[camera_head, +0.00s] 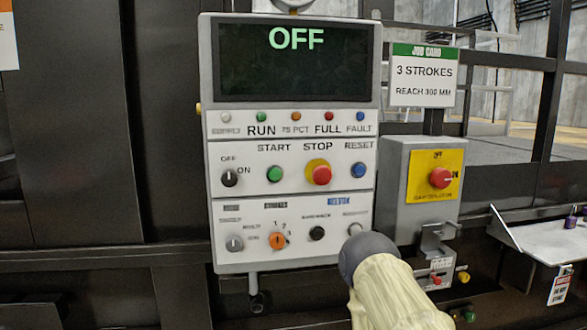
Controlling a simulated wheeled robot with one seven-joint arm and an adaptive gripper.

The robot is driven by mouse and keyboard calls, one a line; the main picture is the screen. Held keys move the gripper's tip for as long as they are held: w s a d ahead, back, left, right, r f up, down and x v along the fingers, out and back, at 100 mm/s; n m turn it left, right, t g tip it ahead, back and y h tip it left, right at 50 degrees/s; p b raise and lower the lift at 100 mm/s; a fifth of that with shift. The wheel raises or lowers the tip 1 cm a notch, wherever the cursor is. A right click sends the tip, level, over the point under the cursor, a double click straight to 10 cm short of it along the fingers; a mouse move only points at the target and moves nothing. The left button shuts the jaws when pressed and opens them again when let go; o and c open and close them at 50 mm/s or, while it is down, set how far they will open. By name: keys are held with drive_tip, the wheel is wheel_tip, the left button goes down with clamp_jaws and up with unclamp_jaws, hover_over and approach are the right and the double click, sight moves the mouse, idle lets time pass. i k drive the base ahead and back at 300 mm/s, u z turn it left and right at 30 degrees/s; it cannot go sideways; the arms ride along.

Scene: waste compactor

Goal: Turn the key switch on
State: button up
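The control panel (215,120) is upright in the middle of the view. A small dark rotary switch (230,178) with OFF above it and ON to its right sits at the panel's left, under the lamp row. It looks like the key switch; its exact pointing direction is too small to tell. The screen (290,80) above reads OFF in green letters. A cream arm link of mine with a dark grey rounded end stands low, right of centre, in front of the panel's lower right corner. No gripper fingers show.
Beside the switch are a green START button (274,174), a red STOP button (318,173) and a blue RESET button (358,171). Several knobs line the row below. A grey box (394,185) with a red knob stands right of the panel; a shelf (540,246) juts out farther right.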

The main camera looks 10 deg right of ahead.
sight(229, 177)
drive_tip(key=z, duration=2.35)
drive_tip(key=k, duration=0.95)
drive_tip(key=u, duration=1.75)
